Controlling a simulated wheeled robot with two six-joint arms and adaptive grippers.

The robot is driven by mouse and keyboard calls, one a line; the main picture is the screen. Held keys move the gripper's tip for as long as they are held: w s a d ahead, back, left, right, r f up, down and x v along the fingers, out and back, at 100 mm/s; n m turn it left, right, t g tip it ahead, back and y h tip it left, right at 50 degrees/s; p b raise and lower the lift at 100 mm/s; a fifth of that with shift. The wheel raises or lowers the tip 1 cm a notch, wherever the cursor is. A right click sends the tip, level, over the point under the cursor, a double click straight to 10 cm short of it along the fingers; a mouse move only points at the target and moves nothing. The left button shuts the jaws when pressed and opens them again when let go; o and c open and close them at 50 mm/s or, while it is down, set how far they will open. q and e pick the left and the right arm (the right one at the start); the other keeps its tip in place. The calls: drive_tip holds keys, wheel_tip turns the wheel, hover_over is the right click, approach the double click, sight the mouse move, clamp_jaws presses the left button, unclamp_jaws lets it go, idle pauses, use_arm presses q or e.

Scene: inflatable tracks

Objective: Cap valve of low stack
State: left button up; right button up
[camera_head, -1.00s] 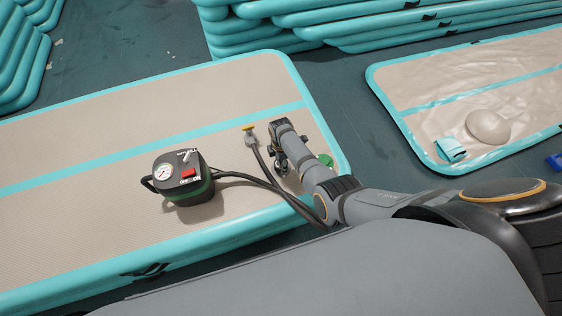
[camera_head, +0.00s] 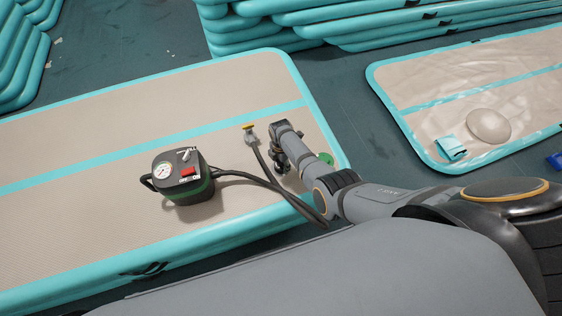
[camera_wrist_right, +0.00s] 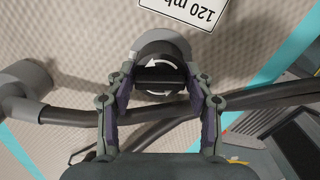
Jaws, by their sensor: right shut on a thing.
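My right gripper (camera_head: 277,162) is low over the beige and teal track (camera_head: 80,145), near its right end. In the right wrist view its two fingers (camera_wrist_right: 160,88) are shut on the black grip bar of a round grey cap (camera_wrist_right: 160,45), which carries white turning arrows. Whether the cap sits in the valve cannot be told, as the valve is hidden. My left gripper is not in view.
A black pump (camera_head: 181,178) with a gauge and red switch stands on the track, and its hose runs under my right arm. A green disc (camera_head: 326,158) is right of the gripper. A wrinkled, flat track (camera_head: 430,85) lies at right. Stacks (camera_head: 270,35) stand behind.

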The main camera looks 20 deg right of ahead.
drive_tip(key=shift+n, duration=0.8)
drive_tip(key=shift+r+n+p, duration=0.1)
drive_tip(key=shift+n+p, duration=0.2)
drive_tip(key=shift+n, duration=2.3)
drive_tip(key=shift+n+p, duration=0.35)
drive_tip(key=shift+n, duration=0.35)
drive_tip(key=n, duration=0.3)
drive_tip(key=o, duration=1.1)
drive_tip(key=shift+c, duration=0.2)
